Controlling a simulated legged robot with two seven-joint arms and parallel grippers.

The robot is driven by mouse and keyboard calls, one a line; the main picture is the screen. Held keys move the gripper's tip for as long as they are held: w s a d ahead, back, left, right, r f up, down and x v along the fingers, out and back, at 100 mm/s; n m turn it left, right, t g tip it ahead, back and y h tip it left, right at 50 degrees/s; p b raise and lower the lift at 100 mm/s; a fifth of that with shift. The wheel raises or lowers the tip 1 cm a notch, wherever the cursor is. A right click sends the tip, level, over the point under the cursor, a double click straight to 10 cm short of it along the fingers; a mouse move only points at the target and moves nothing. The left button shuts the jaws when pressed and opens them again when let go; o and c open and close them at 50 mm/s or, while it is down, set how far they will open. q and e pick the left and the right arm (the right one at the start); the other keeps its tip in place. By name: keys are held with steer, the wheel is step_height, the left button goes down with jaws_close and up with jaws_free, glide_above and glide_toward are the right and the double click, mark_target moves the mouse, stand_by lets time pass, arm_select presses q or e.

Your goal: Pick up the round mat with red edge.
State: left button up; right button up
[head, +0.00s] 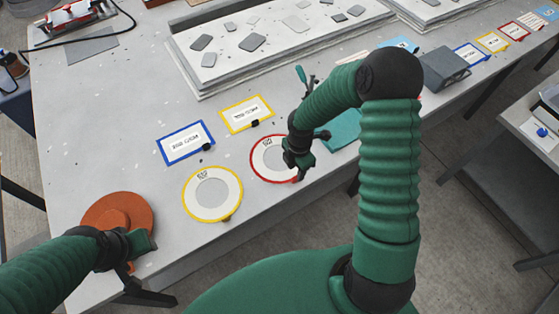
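The round mat with red edge (267,160) lies on the grey table, with a pale middle and a small black label print near its top. My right gripper (297,174) is over the mat's right side, at its near right edge, and hides that part. I cannot tell whether its fingers touch the mat or how far apart they are. My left gripper (143,243) is at the right edge of an orange round disc (112,211), well left of the mat. Its fingers are not clear enough to tell open from shut.
A round mat with yellow edge (212,194) lies just left of the red one. Blue-edged (186,143) and yellow-edged (246,114) rectangular cards lie behind. A teal cloth-like item (343,130) lies to the right. A large pale mould slab (270,45) fills the back.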

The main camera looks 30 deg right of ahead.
mark_target(295, 177)
steer(key=f, duration=0.3)
steer(key=d+f, duration=0.1)
steer(key=f, duration=0.1)
steer(key=shift+w+p, duration=0.25)
steer(key=shift+p, duration=0.05)
steer(key=shift+a+f, duration=0.1)
steer(key=shift+f, duration=0.25)
steer(key=shift+a, duration=0.3)
steer(key=shift+w, duration=0.1)
steer(key=c, duration=0.4)
steer(key=shift+d, duration=0.15)
jaws_close()
steer(key=shift+d, duration=0.15)
